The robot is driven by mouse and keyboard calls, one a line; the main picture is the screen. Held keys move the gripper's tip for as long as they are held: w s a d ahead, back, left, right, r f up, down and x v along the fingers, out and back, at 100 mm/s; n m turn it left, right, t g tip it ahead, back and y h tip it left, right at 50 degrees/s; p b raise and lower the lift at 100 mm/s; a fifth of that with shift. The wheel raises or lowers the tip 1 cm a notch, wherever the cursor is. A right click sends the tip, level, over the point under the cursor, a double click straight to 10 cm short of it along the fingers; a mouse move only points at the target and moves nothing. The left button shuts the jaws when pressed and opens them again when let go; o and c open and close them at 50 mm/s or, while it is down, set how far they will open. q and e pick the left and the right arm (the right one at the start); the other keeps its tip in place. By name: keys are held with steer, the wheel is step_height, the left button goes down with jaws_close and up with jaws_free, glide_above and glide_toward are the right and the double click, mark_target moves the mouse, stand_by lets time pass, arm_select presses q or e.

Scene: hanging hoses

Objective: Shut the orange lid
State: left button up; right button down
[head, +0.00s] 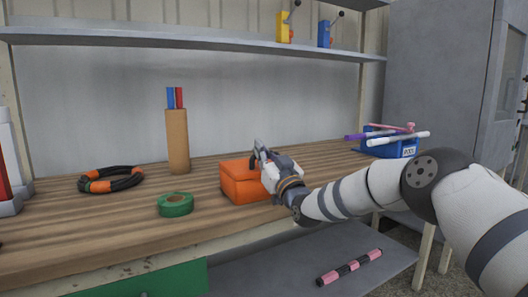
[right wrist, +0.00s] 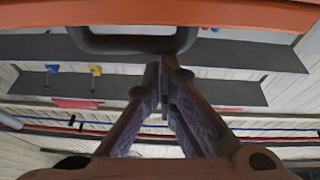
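An orange box (head: 243,190) stands on the wooden workbench. Its orange lid (head: 236,168) lies over the top; I cannot tell whether it sits fully flush. The lid also shows as an orange band across the top of the right wrist view (right wrist: 230,14). A dark U-shaped handle (right wrist: 110,43) is on it. My right gripper (head: 262,150) is at the box's upper right side, by the handle. In the right wrist view its fingers (right wrist: 165,68) meet at the tips, beside the handle, with nothing visible between them. My left gripper is not in view.
Green tape (head: 175,205) lies left of the box. A blue bin (head: 395,149) with tubes is at right. A shelf (head: 190,41) hangs above.

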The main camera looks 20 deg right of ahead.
step_height(320, 180, up, 5)
steer(key=p, duration=0.3)
steer(key=w+f+v, duration=0.1)
steer(key=f+v, duration=0.1)
steer(key=v, duration=0.8)
steer(key=s+a+f+g+y+p, duration=0.1)
steer(key=s+a+f+g, duration=0.2)
steer(key=f, duration=0.5)
steer(key=s+a+f+g+p, duration=0.2)
steer(key=s+a+f+g, duration=0.1)
steer(key=f, duration=0.5)
steer(key=s+a+f+g+p, duration=0.35)
steer(key=s+f+g, duration=0.45)
steer(key=s+f, duration=0.85)
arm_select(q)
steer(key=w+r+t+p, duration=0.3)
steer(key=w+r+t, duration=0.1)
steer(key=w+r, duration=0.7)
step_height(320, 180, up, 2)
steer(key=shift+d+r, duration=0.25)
arm_select(e)
steer(key=s+d+r+m+g+h, duration=0.1)
steer(key=s+g, duration=1)
steer(key=s, duration=2.7)
steer(key=shift+s+d+h, duration=0.2)
steer(key=shift+s+h, duration=0.05)
steer(key=shift+h, duration=0.35)
